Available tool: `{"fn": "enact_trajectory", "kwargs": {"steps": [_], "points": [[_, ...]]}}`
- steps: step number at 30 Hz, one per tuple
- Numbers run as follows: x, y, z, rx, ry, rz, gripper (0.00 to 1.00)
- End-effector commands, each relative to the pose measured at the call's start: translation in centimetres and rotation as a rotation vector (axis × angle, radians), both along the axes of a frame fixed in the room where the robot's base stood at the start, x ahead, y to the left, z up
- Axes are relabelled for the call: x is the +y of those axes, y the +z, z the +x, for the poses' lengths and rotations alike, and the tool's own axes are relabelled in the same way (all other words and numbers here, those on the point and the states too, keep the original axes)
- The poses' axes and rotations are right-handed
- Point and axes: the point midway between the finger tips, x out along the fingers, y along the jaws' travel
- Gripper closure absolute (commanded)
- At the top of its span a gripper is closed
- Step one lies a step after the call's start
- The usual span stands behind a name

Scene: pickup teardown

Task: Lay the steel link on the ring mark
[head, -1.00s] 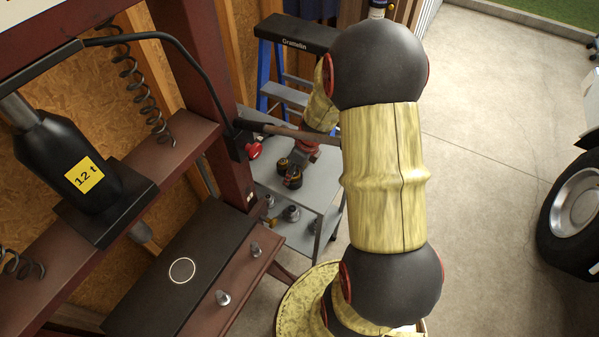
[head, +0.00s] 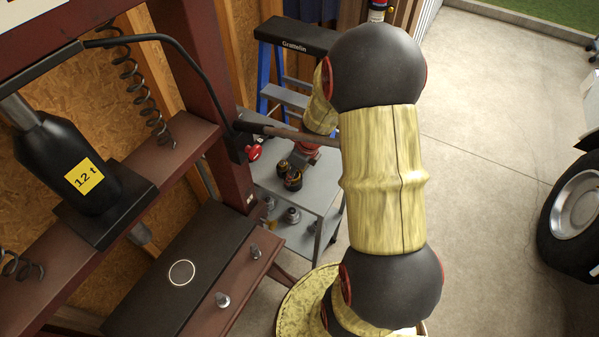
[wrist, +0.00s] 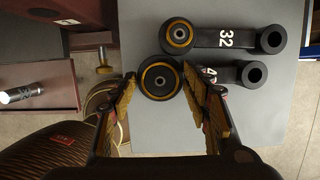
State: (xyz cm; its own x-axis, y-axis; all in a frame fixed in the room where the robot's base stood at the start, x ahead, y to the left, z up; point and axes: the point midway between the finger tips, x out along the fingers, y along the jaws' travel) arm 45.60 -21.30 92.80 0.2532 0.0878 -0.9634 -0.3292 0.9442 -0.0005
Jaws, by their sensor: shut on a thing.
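In the wrist view my gripper (wrist: 158,76) has its two fingers on either side of a round black end with a brass-coloured ring. This looks like the near end of the steel link (wrist: 254,73), whose printed number is partly hidden by the right finger. The link is over or on the grey table; I cannot tell whether it is raised. In the head view my gripper (head: 304,156) is at the table, partly hidden by my arm. The ring mark (head: 181,272) is a thin pale circle on the dark plate to the left, and it is bare.
A link marked 32 (wrist: 225,38) lies beside the held one on the grey table (wrist: 200,128). A red press frame (head: 195,75) with a black jack (head: 68,160) stands at the left. Two metal pins (head: 222,300) stand beside the dark plate (head: 215,240). A stepladder (head: 295,35) stands behind.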

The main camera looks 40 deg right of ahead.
Motion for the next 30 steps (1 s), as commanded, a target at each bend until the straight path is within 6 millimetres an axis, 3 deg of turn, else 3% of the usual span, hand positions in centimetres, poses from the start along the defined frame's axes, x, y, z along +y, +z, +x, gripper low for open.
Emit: {"fn": "enact_trajectory", "kwargs": {"steps": [12,30], "points": [[0.02,-0.12,-0.05,0.001,0.0,0.001,1.0],[0.11,0.48,-0.12,0.003,-0.001,0.003,1.0]]}}
